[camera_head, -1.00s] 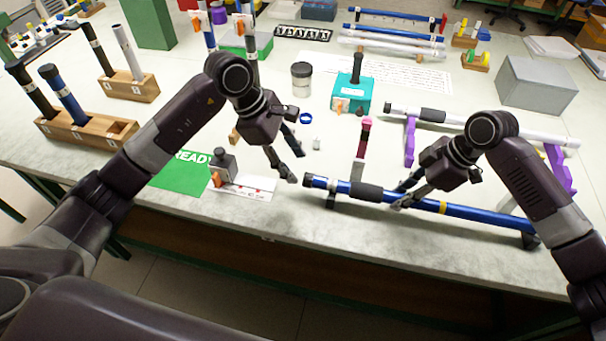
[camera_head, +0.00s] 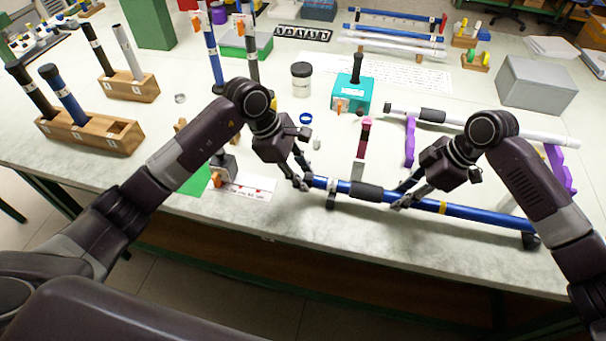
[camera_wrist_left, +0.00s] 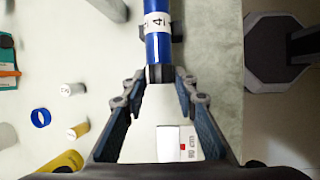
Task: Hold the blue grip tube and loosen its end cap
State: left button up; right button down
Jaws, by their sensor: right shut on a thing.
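The blue grip tube (camera_head: 470,211) lies level on low black supports near the table's front edge, with a black sleeve (camera_head: 366,191), a yellow band and a white label marked 4. My right gripper (camera_head: 401,197) is shut on the tube just right of the sleeve. My left gripper (camera_head: 303,182) is at the tube's left end. In the left wrist view, the black end cap (camera_wrist_left: 160,74) sits between the open fingertips of my left gripper (camera_wrist_left: 159,80), with a gap on both sides. In the head view my left fingers hide the cap.
A blue ring (camera_head: 306,118) and small white pieces lie behind my left gripper. A pink-topped stand (camera_head: 364,137) stands behind the tube. A white tube on purple supports (camera_head: 410,142) lies farther back. A grey stamp-like block (camera_head: 224,165) stands left, near the card (camera_head: 247,187).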

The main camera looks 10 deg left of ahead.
pick_arm(q)
jog(key=c, duration=0.3)
jog(key=shift+w+n+g, duration=0.25)
jog(key=shift+n+g, duration=0.05)
jog(key=shift+g, duration=0.8)
jog(key=shift+w+f+n+g, duration=0.1)
jog(key=shift+n+g, duration=0.05)
jog(key=shift+g, duration=0.65)
jog(key=shift+w+n+g, duration=0.1)
jog(key=shift+n+g, duration=0.05)
jog(key=shift+g, duration=0.65)
jog(key=o, duration=1.2)
jog(key=shift+c, duration=0.2)
